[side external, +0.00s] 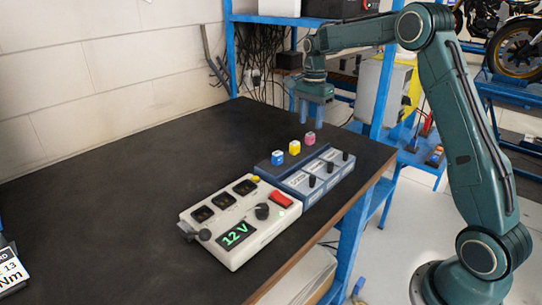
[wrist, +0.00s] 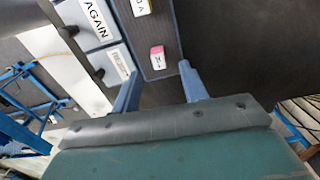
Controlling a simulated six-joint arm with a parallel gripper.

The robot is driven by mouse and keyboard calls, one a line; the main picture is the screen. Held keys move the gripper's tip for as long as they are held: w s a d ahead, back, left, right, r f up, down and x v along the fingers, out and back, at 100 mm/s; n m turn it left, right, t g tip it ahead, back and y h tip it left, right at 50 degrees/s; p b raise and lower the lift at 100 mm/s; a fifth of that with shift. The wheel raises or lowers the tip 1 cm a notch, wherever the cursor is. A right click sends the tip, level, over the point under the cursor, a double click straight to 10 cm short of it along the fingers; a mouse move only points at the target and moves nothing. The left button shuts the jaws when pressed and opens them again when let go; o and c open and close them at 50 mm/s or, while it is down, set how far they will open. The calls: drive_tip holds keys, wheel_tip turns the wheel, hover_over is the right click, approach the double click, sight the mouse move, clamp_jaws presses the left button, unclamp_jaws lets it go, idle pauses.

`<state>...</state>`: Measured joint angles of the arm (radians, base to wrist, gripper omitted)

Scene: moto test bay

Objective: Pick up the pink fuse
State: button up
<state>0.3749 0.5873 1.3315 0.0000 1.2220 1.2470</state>
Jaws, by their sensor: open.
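The pink fuse (side external: 310,138) stands on the dark strip of the blue-grey box, at the right end of a row with a yellow fuse (side external: 295,147) and a blue fuse (side external: 278,157). My gripper (side external: 311,117) is open and empty, pointing down above the pink fuse and apart from it. In the wrist view the pink fuse (wrist: 157,56) shows ahead of my gripper (wrist: 158,85), in the span between its two blue fingers. The yellow fuse (wrist: 140,6) is cut by the top edge there.
A blue shelf frame (side external: 230,60) stands behind.

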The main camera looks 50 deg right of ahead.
sight(310, 134)
drive_tip(key=shift+s+f, duration=0.1)
drive_tip(key=shift+f, duration=2.1)
clamp_jaws()
